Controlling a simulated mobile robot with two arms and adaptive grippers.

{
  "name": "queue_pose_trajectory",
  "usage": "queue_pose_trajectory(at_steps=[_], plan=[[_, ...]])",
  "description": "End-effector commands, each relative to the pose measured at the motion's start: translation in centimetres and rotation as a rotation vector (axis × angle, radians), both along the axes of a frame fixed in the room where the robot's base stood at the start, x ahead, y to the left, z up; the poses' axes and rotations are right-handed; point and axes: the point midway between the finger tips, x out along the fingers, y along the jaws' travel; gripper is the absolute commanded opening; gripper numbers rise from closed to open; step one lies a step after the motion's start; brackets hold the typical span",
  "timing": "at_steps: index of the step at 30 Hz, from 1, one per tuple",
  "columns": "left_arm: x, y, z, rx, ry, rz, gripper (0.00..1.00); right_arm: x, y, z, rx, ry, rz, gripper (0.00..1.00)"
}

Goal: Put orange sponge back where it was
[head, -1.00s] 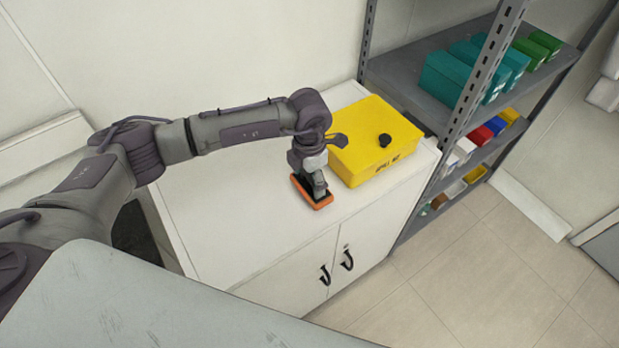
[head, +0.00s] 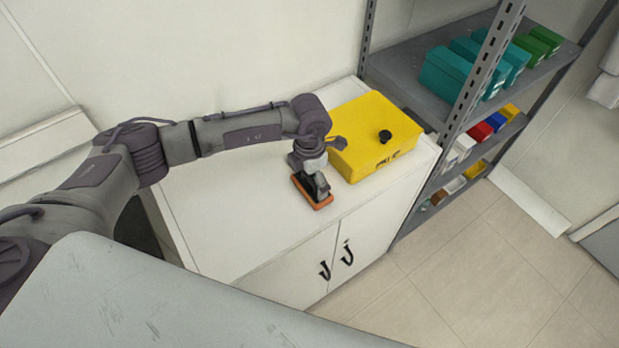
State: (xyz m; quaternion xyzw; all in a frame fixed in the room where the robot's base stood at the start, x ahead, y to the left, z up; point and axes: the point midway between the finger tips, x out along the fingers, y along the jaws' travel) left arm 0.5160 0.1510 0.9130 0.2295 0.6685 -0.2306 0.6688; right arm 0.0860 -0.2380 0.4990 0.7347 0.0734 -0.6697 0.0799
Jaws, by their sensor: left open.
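The orange sponge (head: 321,205) lies on the white cabinet top (head: 235,215), near its front edge and in front of the yellow box. It has a dark upper part, and my gripper covers much of it. My left gripper (head: 317,192) points down right at the sponge. Its jaws are open, with the fingers at the sponge's upper part; whether they touch it is hard to tell. My right gripper is not in view.
A grey metal shelf (head: 410,75) with teal boxes (head: 444,75) and several coloured bins stands right of the cabinet. The cabinet top left of the sponge is clear.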

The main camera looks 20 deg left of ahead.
Motion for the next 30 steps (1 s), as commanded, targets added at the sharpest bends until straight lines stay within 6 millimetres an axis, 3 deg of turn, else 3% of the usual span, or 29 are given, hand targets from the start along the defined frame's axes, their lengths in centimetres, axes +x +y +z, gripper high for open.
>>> queue_pose_trajectory(at_steps=[3, 5, 21, 30], plan=[[0.0, 0.0, 0.6, 0.0, 0.0, 0.0, 1.0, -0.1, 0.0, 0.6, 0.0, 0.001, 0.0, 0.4], [0.1, 0.0, 0.9, -0.002, -0.004, -0.001, 1.0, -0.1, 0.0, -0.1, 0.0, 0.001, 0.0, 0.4], [0.1, 0.0, 11.0, -0.001, -0.003, 0.001, 1.0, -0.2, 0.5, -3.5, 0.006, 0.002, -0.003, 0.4], [0.0, 0.0, 12.3, 0.0, 0.0, 0.0, 1.0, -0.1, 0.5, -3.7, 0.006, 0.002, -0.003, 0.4]])
